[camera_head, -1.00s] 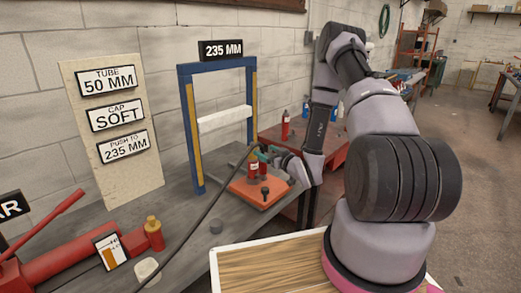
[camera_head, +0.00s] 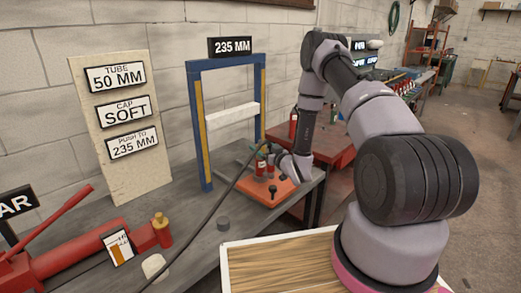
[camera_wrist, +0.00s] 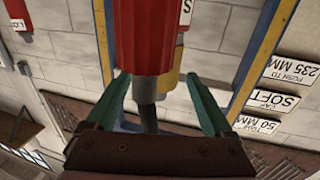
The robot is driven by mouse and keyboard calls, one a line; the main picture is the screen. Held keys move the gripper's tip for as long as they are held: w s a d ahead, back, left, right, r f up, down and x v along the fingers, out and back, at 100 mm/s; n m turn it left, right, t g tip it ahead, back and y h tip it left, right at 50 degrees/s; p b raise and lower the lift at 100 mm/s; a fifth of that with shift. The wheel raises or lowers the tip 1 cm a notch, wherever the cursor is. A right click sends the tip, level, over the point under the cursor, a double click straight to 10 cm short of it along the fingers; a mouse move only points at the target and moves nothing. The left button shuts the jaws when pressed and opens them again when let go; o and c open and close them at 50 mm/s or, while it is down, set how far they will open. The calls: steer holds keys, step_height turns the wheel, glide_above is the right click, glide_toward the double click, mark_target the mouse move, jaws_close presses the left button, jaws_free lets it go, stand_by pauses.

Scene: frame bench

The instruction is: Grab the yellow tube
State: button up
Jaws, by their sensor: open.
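In the wrist view a red cylinder (camera_wrist: 145,35) stands out large in front of my open gripper (camera_wrist: 157,77), with a dark rod or hose at its end. A yellow piece (camera_wrist: 170,82), likely the yellow tube, shows just behind and to the right of it, mostly hidden by the red cylinder. My green fingers spread to either side of both, and I see no clear contact. In the head view my gripper (camera_head: 266,150) is beside the red cylinder (camera_head: 260,167) over an orange-red plate; the yellow tube cannot be made out there.
A blue frame (camera_head: 197,130) with yellow strips and a white crossbar (camera_head: 229,117) stands just left of my gripper. A wood-topped tray (camera_head: 280,262) is nearer the front.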

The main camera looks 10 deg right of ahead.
steer(key=shift+w+a, duration=0.2)
steer(key=shift+w, duration=0.35)
jaws_close()
steer(key=shift+r, duration=0.1)
